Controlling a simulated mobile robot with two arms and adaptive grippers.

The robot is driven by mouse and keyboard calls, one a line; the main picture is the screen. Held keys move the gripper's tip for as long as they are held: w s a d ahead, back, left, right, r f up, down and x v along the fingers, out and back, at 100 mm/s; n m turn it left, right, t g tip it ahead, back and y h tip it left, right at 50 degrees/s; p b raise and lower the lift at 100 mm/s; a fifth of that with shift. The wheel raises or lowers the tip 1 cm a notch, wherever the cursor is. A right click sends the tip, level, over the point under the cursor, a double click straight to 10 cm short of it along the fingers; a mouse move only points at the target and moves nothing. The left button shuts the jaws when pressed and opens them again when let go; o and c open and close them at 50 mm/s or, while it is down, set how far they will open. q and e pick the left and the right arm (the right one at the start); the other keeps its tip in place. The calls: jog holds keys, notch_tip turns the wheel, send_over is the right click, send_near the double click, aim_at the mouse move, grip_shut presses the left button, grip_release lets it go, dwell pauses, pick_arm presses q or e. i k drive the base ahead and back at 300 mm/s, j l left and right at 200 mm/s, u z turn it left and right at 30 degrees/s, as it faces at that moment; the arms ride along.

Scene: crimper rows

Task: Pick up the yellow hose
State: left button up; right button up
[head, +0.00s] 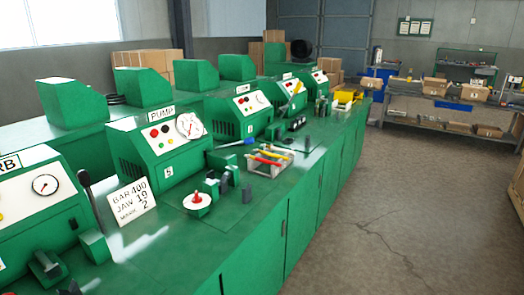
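A small white tray (264,170) stands on the green bench near its right edge, in the middle of the head view. Several slim coloured pieces lie in or across it. One is yellow (272,153) and looks like the yellow hose. A red one (263,161) lies just in front of it. They are too small to tell their ends or fittings. Neither of my grippers is in view.
Green crimper machines (160,145) stand in rows on the bench. The floor (400,210) to the right is clear.

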aim_at(270, 154)
jog(key=i+l+u, duration=0.1)
jog(key=u, duration=0.3)
jog(key=i+l+u, duration=0.1)
jog(key=l+u, duration=0.15)
jog(key=u, duration=0.15)
jog(key=l+u, duration=0.2)
jog(key=u, duration=0.2)
